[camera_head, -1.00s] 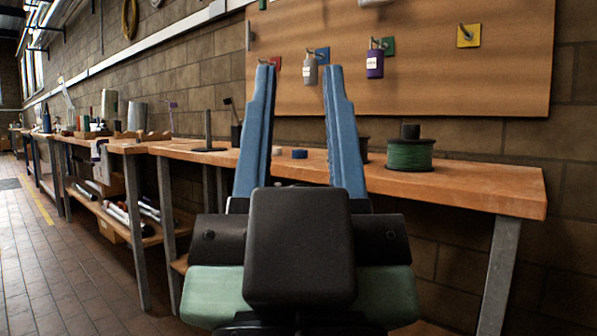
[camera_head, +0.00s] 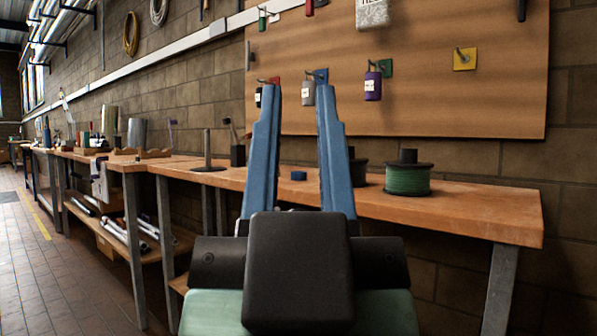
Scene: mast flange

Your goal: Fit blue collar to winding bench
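The blue collar (camera_head: 298,175) is a small, short blue piece lying on the wooden winding bench (camera_head: 450,203). It shows in the gap between my gripper's fingers, beyond them. My gripper (camera_head: 296,88) is open, with two long blue fingers pointing up and away in the picture and nothing between them. The fingers overlap the bench and the board in view, and I cannot tell their exact distance from the collar. An upright dark post on a flat base (camera_head: 207,168) stands on the bench left of my gripper.
A green-wound spool (camera_head: 408,179) stands on the bench at right, with a dark spool (camera_head: 358,170) partly behind my right finger. A dark cup (camera_head: 238,155) stands at left. Tags hang on a wooden board (camera_head: 420,105) above, including a purple one (camera_head: 373,86). The bench's right front is clear.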

